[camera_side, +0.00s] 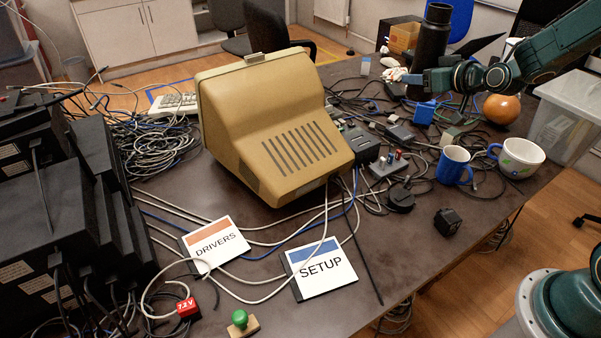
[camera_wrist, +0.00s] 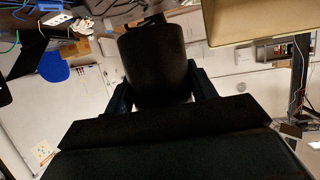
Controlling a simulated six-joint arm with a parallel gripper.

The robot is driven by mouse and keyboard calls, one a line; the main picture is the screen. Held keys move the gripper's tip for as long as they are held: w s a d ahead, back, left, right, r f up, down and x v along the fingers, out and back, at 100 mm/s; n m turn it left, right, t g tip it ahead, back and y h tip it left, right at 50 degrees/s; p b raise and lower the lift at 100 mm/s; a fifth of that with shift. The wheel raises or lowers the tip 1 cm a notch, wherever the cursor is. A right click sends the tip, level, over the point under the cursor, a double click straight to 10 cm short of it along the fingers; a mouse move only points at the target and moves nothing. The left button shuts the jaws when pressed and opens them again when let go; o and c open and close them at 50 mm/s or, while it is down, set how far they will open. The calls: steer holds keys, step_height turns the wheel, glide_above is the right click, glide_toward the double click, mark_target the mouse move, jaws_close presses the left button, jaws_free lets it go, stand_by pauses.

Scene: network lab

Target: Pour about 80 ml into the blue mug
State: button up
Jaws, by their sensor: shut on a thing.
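The blue mug (camera_side: 453,166) stands upright on the table at the right, its handle toward the lower right; its contents cannot be made out. A tall black bottle (camera_side: 433,40) is upright at the back of the table, farther back than the mug. My gripper (camera_side: 428,78) is shut around the bottle's lower part. In the wrist view the dark bottle (camera_wrist: 155,62) sits between the two fingers (camera_wrist: 160,95). I cannot tell whether the bottle's base touches the table. The liquid inside is hidden.
A white patterned cup (camera_side: 519,157) stands just right of the mug. An orange ball (camera_side: 501,109) lies behind it, and a clear bin (camera_side: 566,120) is at the right. Cables and small adapters crowd the table around the mug. A beige monitor (camera_side: 270,130) stands left.

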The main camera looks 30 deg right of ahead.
steer(key=shift+w+d+r+m+h, duration=0.1)
steer(key=shift+w+d+m+h, duration=0.2)
steer(key=shift+d+m+h, duration=0.2)
steer(key=shift+w+d+r+m+h, duration=0.1)
steer(key=shift+w+d+m+h, duration=0.15)
steer(key=shift+d+m+h, duration=0.3)
steer(key=shift+s+d+r+m+g+h, duration=1.25)
steer(key=shift+r+m+g+h, duration=3.75)
steer(key=shift+m+g, duration=1.25)
steer(key=shift+t, duration=0.45)
steer(key=f, duration=3.3)
steer(key=shift+w+d+f, duration=0.15)
steer(key=shift+w, duration=0.05)
steer(key=shift+m+y, duration=0.25)
steer(key=shift+m, duration=0.05)
